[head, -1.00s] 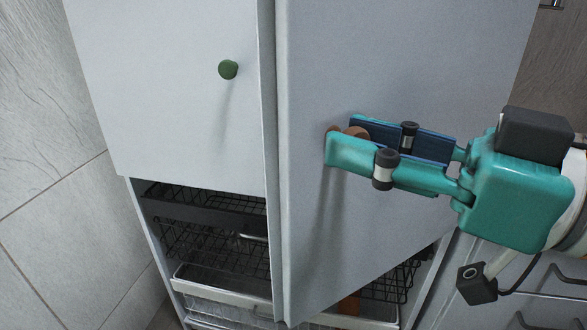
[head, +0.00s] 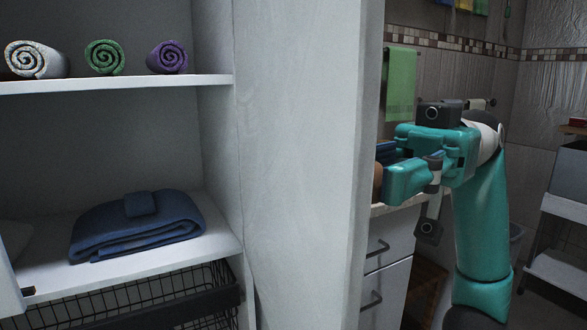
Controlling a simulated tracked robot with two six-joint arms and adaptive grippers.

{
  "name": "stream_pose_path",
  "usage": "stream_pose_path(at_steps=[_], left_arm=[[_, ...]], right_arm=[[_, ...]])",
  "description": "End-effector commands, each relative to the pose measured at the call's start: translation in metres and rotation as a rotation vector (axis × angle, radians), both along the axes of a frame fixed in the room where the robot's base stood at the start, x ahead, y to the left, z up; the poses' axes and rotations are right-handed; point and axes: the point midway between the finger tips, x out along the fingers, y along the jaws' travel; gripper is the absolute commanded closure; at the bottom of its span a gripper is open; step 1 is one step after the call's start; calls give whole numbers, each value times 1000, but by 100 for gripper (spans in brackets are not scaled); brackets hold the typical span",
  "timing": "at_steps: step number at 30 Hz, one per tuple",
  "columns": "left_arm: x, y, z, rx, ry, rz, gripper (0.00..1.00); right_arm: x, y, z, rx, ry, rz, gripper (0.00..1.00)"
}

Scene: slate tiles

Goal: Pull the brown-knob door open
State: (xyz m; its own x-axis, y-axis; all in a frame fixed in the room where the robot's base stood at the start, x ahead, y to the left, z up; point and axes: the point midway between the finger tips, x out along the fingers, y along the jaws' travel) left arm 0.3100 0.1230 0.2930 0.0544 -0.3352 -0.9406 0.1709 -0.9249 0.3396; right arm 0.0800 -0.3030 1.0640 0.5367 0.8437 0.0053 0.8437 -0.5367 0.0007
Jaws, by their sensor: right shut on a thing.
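The brown-knob door (head: 300,150) stands swung open in the head view, its pale inner face toward me and its free edge on the right. A small part of the brown knob (head: 378,183) shows just past that edge, on the door's outer side. My right gripper (head: 384,172), teal with dark blue pads, is shut on the knob. The door edge hides part of the knob and the fingertips. My left gripper is not in view.
Inside the cabinet, an upper shelf (head: 130,83) holds rolled towels, and a lower shelf (head: 160,255) holds a folded blue towel (head: 137,223). A black wire basket (head: 130,297) is below. White drawers (head: 388,265) stand beyond the door, near my right arm.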

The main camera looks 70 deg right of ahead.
Motion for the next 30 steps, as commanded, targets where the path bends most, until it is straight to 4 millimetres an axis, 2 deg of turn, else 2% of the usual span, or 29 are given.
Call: stream_pose_path(at_steps=[1, 6, 12, 28, 29, 30], left_arm=[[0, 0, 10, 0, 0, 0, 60], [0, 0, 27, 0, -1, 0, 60], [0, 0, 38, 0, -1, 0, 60], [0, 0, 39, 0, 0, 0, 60], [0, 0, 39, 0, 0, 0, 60], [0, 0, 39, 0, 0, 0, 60]], right_arm=[[-10, -9, 5, 1, -2, 38, 100], [-32, -34, 4, 0, 2, 132, 100], [-46, -51, 1, -4, 5, 196, 100], [-51, -57, -4, -10, 6, 216, 100], [-51, -57, -4, -10, 6, 216, 62], [-51, -57, -4, -10, 6, 216, 55]])
